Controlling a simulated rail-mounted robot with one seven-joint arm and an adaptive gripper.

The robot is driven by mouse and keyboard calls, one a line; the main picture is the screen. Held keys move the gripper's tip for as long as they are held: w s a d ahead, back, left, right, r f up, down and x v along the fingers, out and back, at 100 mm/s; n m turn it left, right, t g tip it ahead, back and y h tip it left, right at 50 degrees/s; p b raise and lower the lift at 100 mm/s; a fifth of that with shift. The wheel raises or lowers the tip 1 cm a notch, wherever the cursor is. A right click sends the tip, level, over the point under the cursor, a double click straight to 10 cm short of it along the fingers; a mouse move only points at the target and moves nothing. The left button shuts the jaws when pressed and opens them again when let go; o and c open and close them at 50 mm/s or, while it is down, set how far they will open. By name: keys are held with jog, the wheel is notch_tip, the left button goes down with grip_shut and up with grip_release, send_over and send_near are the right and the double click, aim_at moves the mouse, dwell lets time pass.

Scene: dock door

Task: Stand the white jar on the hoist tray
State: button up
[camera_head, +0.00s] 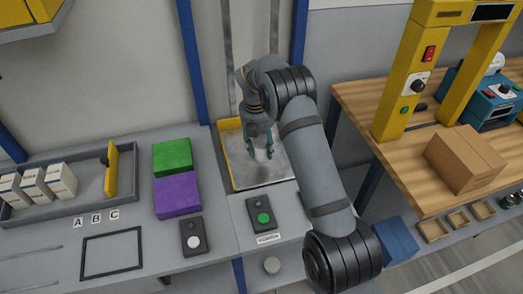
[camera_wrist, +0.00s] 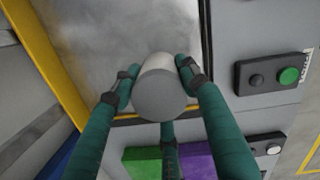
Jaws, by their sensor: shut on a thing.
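The white jar (camera_head: 262,154) is between the fingers of my gripper (camera_head: 260,141), over the hoist tray (camera_head: 245,178), a grey metal plate with a yellow edge. In the wrist view the jar (camera_wrist: 160,97) shows its round grey-white end, with the green fingers of my gripper (camera_wrist: 158,72) shut around its sides. The tray (camera_wrist: 115,30) fills the upper middle there. I cannot tell whether the jar touches the tray. My arm covers part of the tray's right side in the head view.
A green block (camera_head: 172,155) and a purple block (camera_head: 178,195) lie left of the tray. A button box with a green button (camera_head: 262,215) stands in front of it. A walled tray with white boxes (camera_head: 48,182) is far left. A wooden bench (camera_head: 365,100) is at right.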

aim_at(259, 138)
jog(key=shift+w+f, duration=0.3)
jog(key=shift+w, duration=0.2)
jog(key=shift+f+p, duration=0.5)
jog(key=shift+f, duration=1.5)
jog(key=shift+f, duration=0.1)
jog(key=o, duration=1.3)
jog(key=shift+o, duration=0.3)
jog(key=r, duration=0.8)
jog(key=s+a+r, duration=0.1)
jog(key=r, duration=0.3)
jog(key=shift+r, duration=0.1)
